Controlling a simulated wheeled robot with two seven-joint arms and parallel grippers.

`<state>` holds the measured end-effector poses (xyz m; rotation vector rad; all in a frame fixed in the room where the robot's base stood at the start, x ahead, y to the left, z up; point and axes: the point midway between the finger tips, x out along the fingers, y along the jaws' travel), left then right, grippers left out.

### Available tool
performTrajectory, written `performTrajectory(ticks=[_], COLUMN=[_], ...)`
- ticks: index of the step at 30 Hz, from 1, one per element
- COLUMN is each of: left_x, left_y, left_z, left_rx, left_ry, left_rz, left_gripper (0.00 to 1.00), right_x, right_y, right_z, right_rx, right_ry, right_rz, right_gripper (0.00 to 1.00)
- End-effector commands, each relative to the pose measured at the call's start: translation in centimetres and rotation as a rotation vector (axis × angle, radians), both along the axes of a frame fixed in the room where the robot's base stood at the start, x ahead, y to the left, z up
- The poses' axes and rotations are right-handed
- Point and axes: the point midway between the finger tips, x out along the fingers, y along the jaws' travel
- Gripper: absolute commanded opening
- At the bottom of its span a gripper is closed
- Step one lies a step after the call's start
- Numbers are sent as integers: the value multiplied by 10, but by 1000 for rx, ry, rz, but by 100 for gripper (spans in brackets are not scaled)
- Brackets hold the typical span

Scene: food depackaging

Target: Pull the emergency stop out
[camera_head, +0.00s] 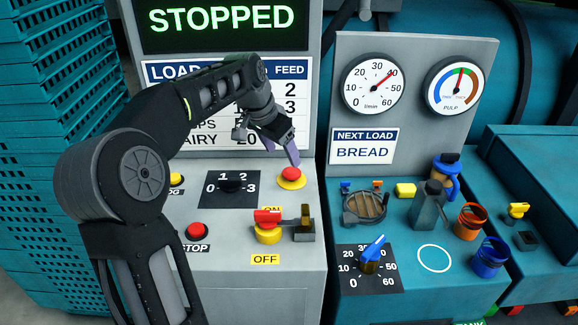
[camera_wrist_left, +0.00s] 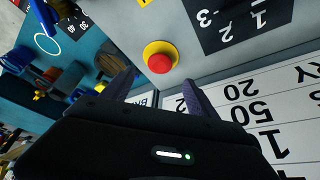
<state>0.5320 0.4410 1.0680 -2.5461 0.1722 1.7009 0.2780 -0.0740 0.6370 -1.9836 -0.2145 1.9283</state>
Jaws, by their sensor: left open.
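The emergency stop is a red mushroom button (camera_head: 291,174) on a yellow round base, on the grey control panel below the feed board. In the left wrist view the red button (camera_wrist_left: 159,63) sits just beyond my fingertips, near the upper middle. My left gripper (camera_head: 289,154) is just above and behind the button in the head view, pointing down at it. In the left wrist view its two dark fingers stand apart with nothing between them, and the button lies ahead of the gap. Whether a finger touches the button cannot be told. My right gripper does not show.
A red-handled switch (camera_head: 268,217) on a yellow base stands in front of the button, beside a dark lever block (camera_head: 304,230). A black selector dial (camera_head: 231,185) lies left. A red STOP button (camera_head: 196,230) is lower left. The display (camera_head: 223,20) reads STOPPED.

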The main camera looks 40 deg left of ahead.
Motion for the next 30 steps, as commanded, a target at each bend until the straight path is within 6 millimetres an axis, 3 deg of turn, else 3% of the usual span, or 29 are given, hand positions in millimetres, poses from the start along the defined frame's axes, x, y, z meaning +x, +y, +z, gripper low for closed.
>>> performTrajectory(ticks=[15,26,30], left_x=[25,27,27], left_y=[-4,-4,-4], left_z=[-63,-68,-68], left_rx=[-2,0,0], left_ry=[2,1,0], left_rz=[-1,0,0], left_gripper=[68,67,56], right_x=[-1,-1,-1], right_y=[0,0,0], right_z=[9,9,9], right_rx=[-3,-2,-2], right_ry=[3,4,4], right_rz=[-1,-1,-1], right_gripper=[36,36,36])
